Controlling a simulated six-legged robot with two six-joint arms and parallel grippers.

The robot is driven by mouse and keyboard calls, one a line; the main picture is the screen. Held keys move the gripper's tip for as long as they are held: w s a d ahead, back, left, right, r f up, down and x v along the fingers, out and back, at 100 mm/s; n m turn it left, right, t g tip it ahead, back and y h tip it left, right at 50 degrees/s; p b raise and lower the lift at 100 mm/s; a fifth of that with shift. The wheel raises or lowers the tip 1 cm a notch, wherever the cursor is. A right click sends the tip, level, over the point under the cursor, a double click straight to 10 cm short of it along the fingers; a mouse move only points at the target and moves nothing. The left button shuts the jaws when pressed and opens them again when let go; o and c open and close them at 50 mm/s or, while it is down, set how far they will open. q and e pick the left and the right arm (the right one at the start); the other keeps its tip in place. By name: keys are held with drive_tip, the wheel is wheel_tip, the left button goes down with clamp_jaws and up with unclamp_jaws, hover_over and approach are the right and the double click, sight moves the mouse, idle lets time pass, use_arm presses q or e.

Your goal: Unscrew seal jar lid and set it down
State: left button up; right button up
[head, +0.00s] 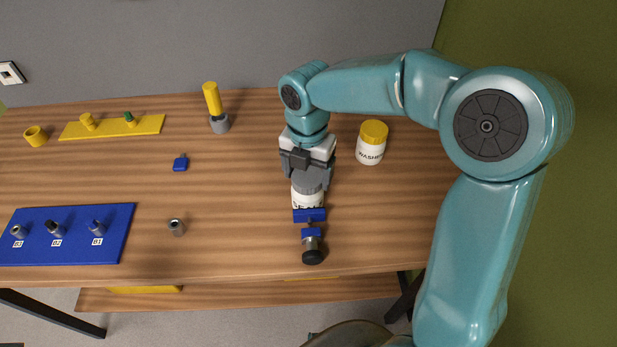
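The seal jar (308,199) is a white jar with dark, partly hidden lettering, standing right of the table's middle. My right gripper (310,180) points down over its top from behind. A grey rounded shape sits between the gripper body and the white wall; I cannot tell how much of it is lid and how much is fingers. Whether the fingers grip the lid is hidden. My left gripper is out of view.
A white washer jar (371,148) with a yellow lid stands close to the right. A blue fixture (310,216) with a black-ended tool (312,252) lies in front. A blue board (70,247), yellow rack (112,127) and yellow-handled tool (213,100) stand left. Wood between is mostly clear.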

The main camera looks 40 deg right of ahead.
sight(308, 175)
drive_tip(key=shift+o, duration=0.9)
wheel_tip(308, 175, up, 4)
drive_tip(key=p, duration=0.3)
drive_tip(key=shift+f, duration=0.25)
